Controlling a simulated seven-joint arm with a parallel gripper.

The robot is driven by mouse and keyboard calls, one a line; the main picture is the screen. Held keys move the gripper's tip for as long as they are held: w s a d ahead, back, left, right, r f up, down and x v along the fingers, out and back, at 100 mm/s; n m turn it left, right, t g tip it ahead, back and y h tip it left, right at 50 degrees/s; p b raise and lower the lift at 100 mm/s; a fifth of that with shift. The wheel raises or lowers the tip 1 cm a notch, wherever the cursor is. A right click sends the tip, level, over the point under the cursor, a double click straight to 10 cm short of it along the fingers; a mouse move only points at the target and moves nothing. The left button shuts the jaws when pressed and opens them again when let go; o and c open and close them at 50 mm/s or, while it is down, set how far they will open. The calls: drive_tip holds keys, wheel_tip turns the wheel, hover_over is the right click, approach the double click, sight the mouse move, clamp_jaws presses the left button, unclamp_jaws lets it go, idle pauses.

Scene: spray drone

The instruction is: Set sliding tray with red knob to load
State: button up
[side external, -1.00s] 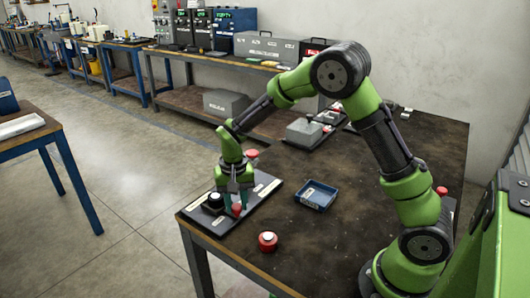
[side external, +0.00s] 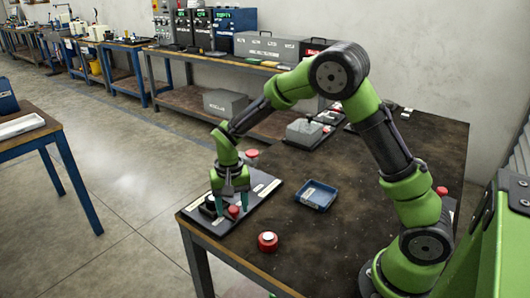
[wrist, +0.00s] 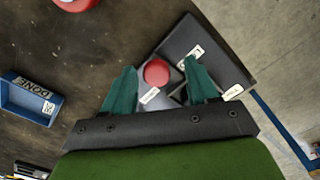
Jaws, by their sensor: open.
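The sliding tray's red knob (side external: 233,211) is on a dark panel (side external: 262,191) at the table's front left corner. In the wrist view the red knob (wrist: 156,72) shows between my two fingers, over a grey plate. My gripper (side external: 231,205) is open and points down at the panel, with a finger on either side of the knob; it also shows in the wrist view (wrist: 160,76). I cannot tell whether the fingers touch the knob. White labels (wrist: 193,54) lie around it, too small to read surely. My fingers partly hide the plate.
A black part (side external: 208,205) stands close left of my gripper on the panel. A blue bin (side external: 316,195) marked DONE sits right of the panel. A red button (side external: 267,241) stands near the front edge, and another red piece (side external: 252,154) behind my gripper. The table's middle is mostly clear.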

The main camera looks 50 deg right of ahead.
wheel_tip(320, 180, up, 17)
idle(0.5)
drive_tip(key=s+r+n+t+y, duration=0.2)
drive_tip(key=s+t, duration=0.5)
drive_tip(key=s, duration=1.2)
drive_tip(key=shift+s+a+r+n, duration=0.35)
drive_tip(key=shift+r+n, duration=0.2)
drive_tip(key=shift+n, duration=0.25)
